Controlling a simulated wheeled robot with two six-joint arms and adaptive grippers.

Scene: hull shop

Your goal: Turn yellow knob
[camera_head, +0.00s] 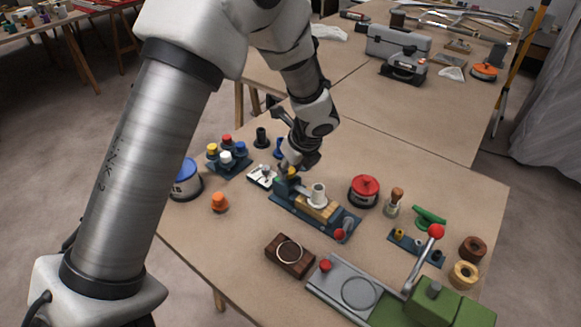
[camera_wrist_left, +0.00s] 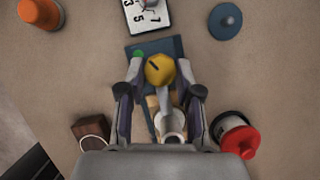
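The yellow knob (camera_wrist_left: 160,69) has a dark pointer line on top and sits on a dark blue fixture (camera_wrist_left: 172,46). In the head view the knob (camera_head: 291,171) shows as a small yellow patch below my left gripper (camera_head: 296,160). The fixture (camera_head: 280,198) lies on the table and also carries a wooden block and a pale cylinder. In the left wrist view my left gripper (camera_wrist_left: 159,72) points down with one finger on each side of the knob. A narrow gap seems to show beside the knob, so the fingers look open around it. My right gripper is not in view.
A white numbered plate (camera_head: 262,176) lies close left of the fixture. A red-lidded tin (camera_head: 364,190) stands to its right, an orange cone (camera_head: 219,202) to its left. A wooden block with a ring (camera_head: 290,256) and a red-knobbed lever (camera_head: 436,231) are nearer.

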